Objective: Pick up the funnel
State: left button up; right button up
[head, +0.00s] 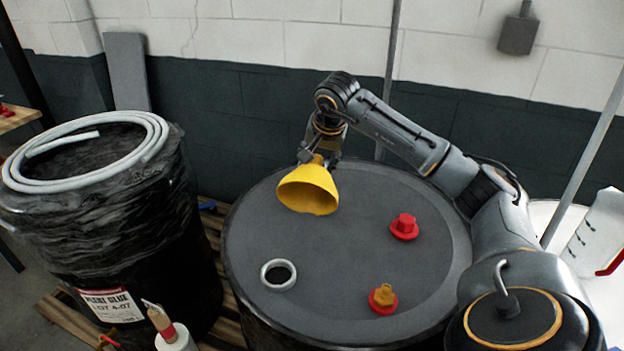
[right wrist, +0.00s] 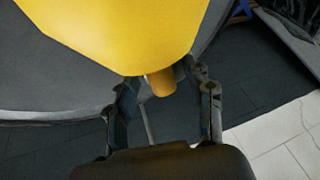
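The yellow funnel (head: 308,188) is over the far left part of the dark drum lid (head: 345,262), tilted with its wide mouth toward the head camera and its spout up. My right gripper (head: 318,160) is at the spout, its fingers closed in on either side. In the right wrist view the funnel's cone (right wrist: 120,30) fills the top, and the narrow spout sits between the fingertips (right wrist: 160,78). The funnel looks held just above the lid; the exact clearance is hard to tell. My left gripper is not in view.
On the lid are a white ring (head: 278,274), a red cap (head: 404,226) and a red-and-amber fitting (head: 383,298). A wrapped black drum (head: 110,230) with a coiled hose (head: 150,135) stands left. A white jug (head: 597,235) is at right. The lid's middle is clear.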

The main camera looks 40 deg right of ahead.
grip_shut()
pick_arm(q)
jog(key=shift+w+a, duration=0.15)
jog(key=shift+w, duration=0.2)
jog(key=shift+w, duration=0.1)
pick_arm(e)
jog(key=shift+r, duration=0.1)
